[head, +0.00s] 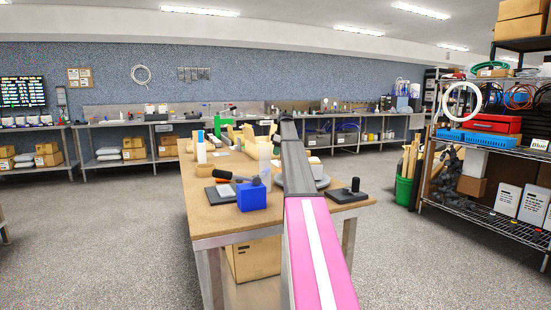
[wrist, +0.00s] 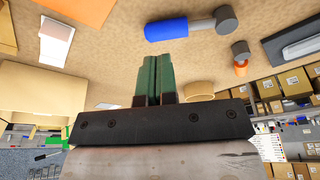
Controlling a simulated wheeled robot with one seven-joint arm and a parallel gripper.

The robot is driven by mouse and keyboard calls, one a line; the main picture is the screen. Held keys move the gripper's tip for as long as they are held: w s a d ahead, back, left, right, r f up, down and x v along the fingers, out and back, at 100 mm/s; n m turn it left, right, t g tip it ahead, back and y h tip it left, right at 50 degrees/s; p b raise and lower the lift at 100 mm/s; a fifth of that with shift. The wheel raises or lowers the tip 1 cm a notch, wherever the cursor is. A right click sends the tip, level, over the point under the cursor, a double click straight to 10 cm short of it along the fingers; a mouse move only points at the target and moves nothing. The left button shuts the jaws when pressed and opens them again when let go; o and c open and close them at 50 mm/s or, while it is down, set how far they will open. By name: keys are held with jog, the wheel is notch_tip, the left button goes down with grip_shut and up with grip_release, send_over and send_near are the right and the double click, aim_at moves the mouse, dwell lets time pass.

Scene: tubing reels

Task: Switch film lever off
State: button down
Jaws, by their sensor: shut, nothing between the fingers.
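In the wrist view my gripper (wrist: 153,62) has its two green fingers together with nothing between them. A blue piece with a grey arm and round dark end (wrist: 168,29) lies beyond the fingertips, apart from them. In the head view a blue block with a dark knob (head: 252,198) stands at the bench's near edge. A black base with an upright knob (head: 348,194) stands to its right. I cannot tell which of these, if any, is the film lever, or its setting. My arm hides part of the bench and my gripper in the head view.
The wooden bench (head: 215,225) holds a black plate (head: 220,194), an orange-and-black tool (head: 228,178) and bottles. A wire shelf (head: 480,140) with reels stands at the right, beside a green bin (head: 403,190). The floor left of the bench is clear.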

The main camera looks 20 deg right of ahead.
jog(key=x, duration=0.9)
jog(key=shift+w+a, duration=0.1)
jog(key=shift+a, duration=0.1)
